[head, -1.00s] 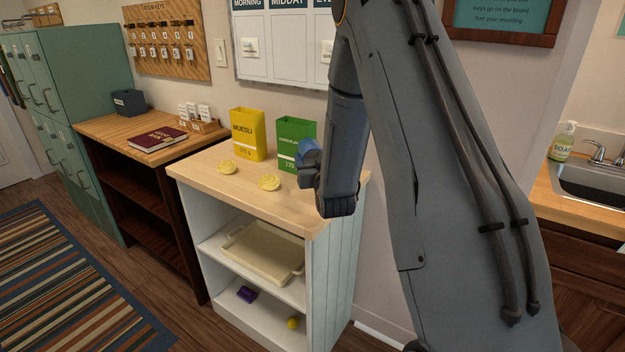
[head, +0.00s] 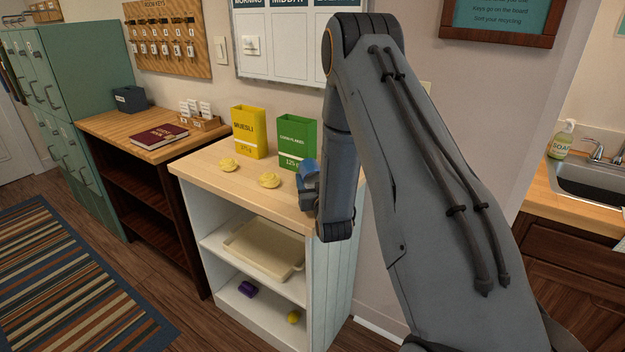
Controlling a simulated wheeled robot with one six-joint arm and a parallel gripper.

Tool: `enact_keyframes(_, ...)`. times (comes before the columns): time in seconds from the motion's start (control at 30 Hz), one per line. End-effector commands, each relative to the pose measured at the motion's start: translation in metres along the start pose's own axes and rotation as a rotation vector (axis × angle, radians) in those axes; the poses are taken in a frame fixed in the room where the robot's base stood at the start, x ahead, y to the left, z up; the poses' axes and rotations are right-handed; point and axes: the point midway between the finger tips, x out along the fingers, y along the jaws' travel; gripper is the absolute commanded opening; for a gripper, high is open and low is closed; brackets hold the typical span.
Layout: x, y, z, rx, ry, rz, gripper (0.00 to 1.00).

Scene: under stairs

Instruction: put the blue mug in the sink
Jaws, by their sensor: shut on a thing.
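The blue mug (head: 309,170) shows as a small blue patch at the right end of the white shelf unit's wooden top, mostly hidden behind my arm. My gripper (head: 309,197) is at the mug and shut on it; its fingers are largely hidden by the wrist. I cannot tell whether the mug touches the top. The metal sink (head: 590,184) is set in a wooden counter at the right edge, partly cut off by the frame.
A soap bottle (head: 562,139) stands behind the sink. A wall edge separates the unit from the sink counter (head: 570,208).

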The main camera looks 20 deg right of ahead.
Motion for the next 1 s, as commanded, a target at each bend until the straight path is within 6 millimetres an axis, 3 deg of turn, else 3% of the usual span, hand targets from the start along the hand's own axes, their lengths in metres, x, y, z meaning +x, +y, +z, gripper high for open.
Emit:
enact_keyframes(0.13, 0.001, 0.000, 0.002, 0.000, 0.001, 0.000, 0.26)
enact_keyframes(0.17, 0.000, 0.000, 0.003, 0.000, 0.000, 0.000, 0.64)
enact_keyframes(0.27, 0.000, 0.000, 0.002, 0.000, 0.000, 0.000, 0.80)
enact_keyframes(0.67, -0.002, 0.000, -0.001, 0.000, -0.001, 0.000, 0.81)
enact_keyframes(1.0, -0.063, 0.000, 0.002, 0.000, -0.003, 0.000, 0.81)
